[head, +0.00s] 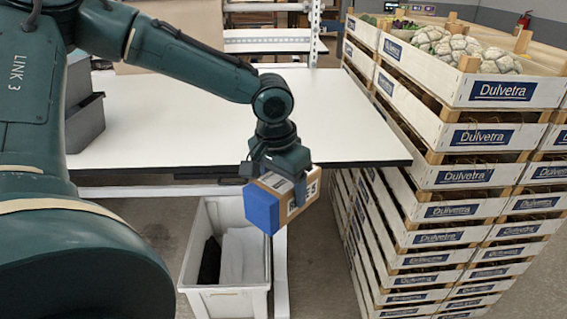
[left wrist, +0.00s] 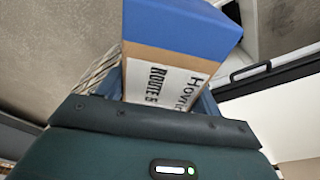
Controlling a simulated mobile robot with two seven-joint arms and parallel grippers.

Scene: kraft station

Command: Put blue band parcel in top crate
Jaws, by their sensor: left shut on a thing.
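The parcel with the blue band (head: 262,208) is a small brown box with a blue end and a white label. My left gripper (head: 284,185) is shut on it and holds it in the air just off the table's front edge. In the left wrist view the parcel (left wrist: 180,30) shows its blue end and part of a label reading "ROUTE". The top crate (head: 500,92) is a pale wooden crate marked Dulvetra, on top of the stack at the right, with round pale produce in it. My right gripper is not in view.
A white table (head: 200,110) stands behind my left gripper, mostly bare, with grey bins (head: 84,115) at its left. A white bin (head: 228,290) with dark and white contents is on the floor below. Tall stacked crates (head: 470,177) stand close at the right.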

